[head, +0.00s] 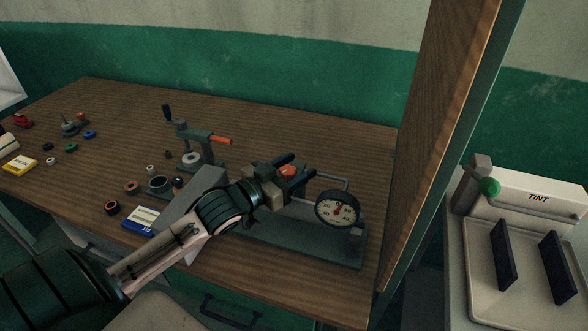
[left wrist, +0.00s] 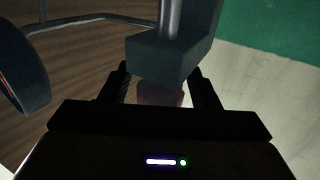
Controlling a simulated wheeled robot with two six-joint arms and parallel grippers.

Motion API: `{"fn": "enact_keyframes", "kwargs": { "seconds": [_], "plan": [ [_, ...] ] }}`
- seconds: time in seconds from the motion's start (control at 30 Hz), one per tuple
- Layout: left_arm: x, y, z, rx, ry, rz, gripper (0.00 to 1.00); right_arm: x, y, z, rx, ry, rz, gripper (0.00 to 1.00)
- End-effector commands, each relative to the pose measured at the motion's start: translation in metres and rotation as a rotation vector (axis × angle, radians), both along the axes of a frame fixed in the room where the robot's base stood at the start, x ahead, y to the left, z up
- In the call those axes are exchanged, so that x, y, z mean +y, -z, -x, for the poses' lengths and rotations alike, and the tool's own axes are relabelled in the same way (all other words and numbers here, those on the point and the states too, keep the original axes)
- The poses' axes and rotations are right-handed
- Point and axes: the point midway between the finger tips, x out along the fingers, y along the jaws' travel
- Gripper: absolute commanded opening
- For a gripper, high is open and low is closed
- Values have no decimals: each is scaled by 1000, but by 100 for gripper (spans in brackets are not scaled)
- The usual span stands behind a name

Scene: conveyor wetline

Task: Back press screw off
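My left gripper (head: 291,174) is at the gauge rig (head: 310,242). Its two fingers lie either side of a red knob-like part (head: 289,170), with a gap showing beside it. In the left wrist view the fingers (left wrist: 162,92) stand apart around this dim reddish part (left wrist: 160,95). A dark grey block (left wrist: 172,55) with a metal rod (left wrist: 172,18) stands just beyond it. Whether this part is the press screw, I cannot tell. A round white-faced gauge (head: 338,209) sits at the rig's right end. My right gripper is not in view.
A small press with a crank (head: 168,112) and orange lever (head: 221,140) stands behind. Several small rings and a blue box (head: 141,220) lie left of the rig. A wooden panel (head: 437,130) rises on the right, before the TINT machine (head: 530,200).

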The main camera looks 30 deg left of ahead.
Motion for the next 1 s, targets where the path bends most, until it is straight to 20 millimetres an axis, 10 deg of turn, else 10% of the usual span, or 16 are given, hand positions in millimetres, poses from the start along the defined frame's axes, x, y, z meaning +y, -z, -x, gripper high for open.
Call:
{"fn": "enact_keyframes", "kwargs": {
  "seconds": [0.2, 1.0],
  "plan": [
    [0, 0, 0, 0, 0, 0, 13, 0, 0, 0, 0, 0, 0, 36],
    [5, -1, 0, 3, -311, 7, 13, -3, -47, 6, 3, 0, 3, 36]
  ]
}}
